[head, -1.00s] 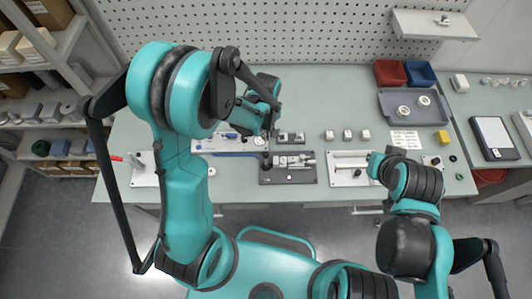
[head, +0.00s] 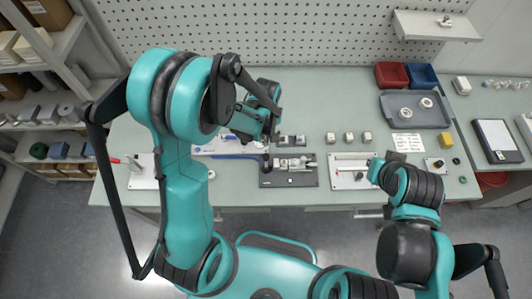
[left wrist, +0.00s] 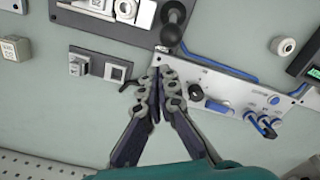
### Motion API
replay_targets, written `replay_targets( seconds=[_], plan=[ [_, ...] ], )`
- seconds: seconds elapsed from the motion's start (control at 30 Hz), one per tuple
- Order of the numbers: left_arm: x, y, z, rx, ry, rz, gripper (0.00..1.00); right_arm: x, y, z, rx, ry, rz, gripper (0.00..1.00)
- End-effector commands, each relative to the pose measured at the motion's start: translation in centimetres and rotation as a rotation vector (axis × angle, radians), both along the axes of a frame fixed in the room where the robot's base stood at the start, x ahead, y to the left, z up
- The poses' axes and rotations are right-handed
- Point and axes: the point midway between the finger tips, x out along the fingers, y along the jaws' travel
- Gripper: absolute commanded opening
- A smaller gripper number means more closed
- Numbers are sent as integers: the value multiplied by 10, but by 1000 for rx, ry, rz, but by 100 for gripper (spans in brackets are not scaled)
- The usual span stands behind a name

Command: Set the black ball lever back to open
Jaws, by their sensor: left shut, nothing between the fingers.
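The black ball lever (left wrist: 171,34) shows at the top of the left wrist view. Its round knob stands beside the end of a silver plate (left wrist: 225,88) with blue hoses and fittings. My left gripper (left wrist: 160,76) is shut and empty, with its fingertips just below the knob in the picture and apart from it. In the head view my left gripper (head: 268,138) is over the bench near the plate's right end, and the lever is too small to make out.
A dark fixture board (head: 300,180) lies right of the silver plate. Bare bench surrounds the fixtures.

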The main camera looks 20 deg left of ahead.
Motion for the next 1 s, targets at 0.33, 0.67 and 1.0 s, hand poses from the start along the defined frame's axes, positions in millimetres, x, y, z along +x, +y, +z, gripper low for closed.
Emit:
replay_targets(
  seconds=[0.33,0.67,1.0],
  plan=[
    [0,0,0,0,0,0,0,0,0,0,0,0,0,0],
    [0,0,-4,0,0,0,0,0,0,-5,0,0,0,0],
    [0,0,-25,0,0,0,0,0,0,-26,0,0,0,0]
  ],
)
